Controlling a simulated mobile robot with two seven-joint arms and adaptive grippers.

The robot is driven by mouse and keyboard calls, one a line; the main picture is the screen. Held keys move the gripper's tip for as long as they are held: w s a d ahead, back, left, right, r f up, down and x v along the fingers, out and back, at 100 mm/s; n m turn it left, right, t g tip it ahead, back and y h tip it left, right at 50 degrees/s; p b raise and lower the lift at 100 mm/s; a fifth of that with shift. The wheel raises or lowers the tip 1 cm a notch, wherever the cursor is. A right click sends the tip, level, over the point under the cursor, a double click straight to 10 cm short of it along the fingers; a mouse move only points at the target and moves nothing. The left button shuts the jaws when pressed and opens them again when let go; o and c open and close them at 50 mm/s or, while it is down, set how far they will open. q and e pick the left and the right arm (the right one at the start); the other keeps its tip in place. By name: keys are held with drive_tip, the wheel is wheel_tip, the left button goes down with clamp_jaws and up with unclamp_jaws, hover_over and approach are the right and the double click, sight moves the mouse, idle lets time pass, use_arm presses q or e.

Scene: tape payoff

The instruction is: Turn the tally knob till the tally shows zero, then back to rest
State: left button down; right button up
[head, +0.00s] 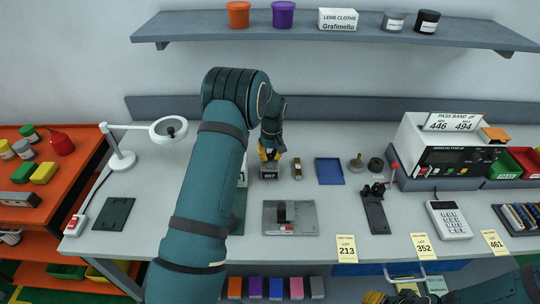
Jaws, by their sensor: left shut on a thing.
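The tally (268,173) is a small grey box on the bench with a dark number window on its front. Its digits are small and seem to read 007. My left gripper (270,153) points down at the tally's top, its yellow-tipped fingers shut on the tally knob. The knob itself is hidden by the fingers. My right arm comes in at the bottom right corner. My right gripper (385,297) is cut off by the bottom edge, and its jaws cannot be made out.
A small brass-coloured item (297,169) stands close right of the tally, then a blue tray (329,171). A grey plate fixture (289,217) lies in front. A lamp (122,160) stands left. A pass band tester (450,150) stands right. My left arm hides part of the bench.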

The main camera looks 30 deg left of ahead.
use_arm(q)
drive_tip(key=m+b, duration=0.1)
drive_tip(key=m, duration=0.2)
drive_tip(key=shift+m, duration=1.3)
drive_tip(key=c, duration=0.9)
unclamp_jaws()
drive_tip(key=shift+o, duration=0.2)
wheel_tip(320, 180, up, 12)
drive_tip(key=shift+d, duration=0.35)
